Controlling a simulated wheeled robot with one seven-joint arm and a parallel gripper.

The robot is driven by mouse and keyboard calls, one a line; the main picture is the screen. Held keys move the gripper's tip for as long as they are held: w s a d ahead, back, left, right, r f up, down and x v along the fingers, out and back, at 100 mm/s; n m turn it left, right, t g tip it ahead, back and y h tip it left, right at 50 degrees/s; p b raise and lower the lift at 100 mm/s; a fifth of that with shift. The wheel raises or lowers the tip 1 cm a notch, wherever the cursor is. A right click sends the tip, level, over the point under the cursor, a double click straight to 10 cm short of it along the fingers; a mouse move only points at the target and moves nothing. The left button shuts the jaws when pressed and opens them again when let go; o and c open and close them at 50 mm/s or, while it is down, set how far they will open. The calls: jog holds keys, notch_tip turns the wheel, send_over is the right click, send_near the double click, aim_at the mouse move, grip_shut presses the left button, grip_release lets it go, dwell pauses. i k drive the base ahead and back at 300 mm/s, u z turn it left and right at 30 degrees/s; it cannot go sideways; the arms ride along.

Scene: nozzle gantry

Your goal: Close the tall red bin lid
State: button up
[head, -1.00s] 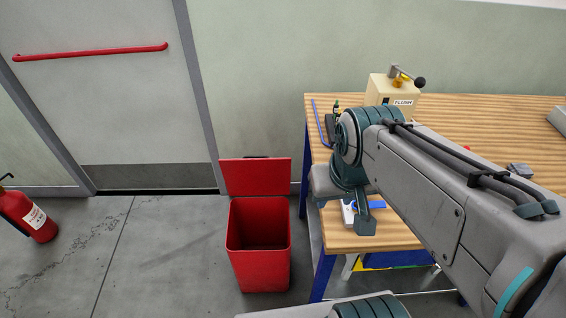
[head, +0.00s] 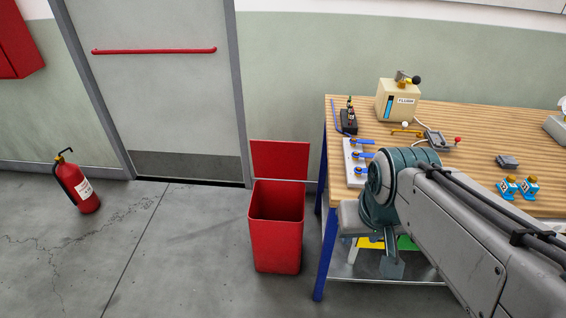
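The tall red bin (head: 275,245) stands on the floor to the left of the table. Its red lid (head: 280,160) is open, standing up at the bin's back edge. The bin's mouth faces up and its inside looks dark and empty as far as I can see. My arm reaches in from the right, in front of the table. My gripper end (head: 391,266) hangs low at the table's front edge, to the right of the bin and apart from it. Its fingers cannot be made out clearly.
The wooden table (head: 460,180) stands right of the bin, its blue leg (head: 327,255) close by. On it are a FLUSH box (head: 398,102), a panel of blue-handled valves (head: 352,165) and small blue parts (head: 518,188). A fire extinguisher (head: 78,185) stands left. Floor left of the bin is clear.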

aim_at(271, 159)
jog(key=k, duration=0.1)
jog(key=u, duration=1.3)
jog(key=i, duration=4.85)
jog(key=z, duration=4.5)
jog(key=i, duration=0.8)
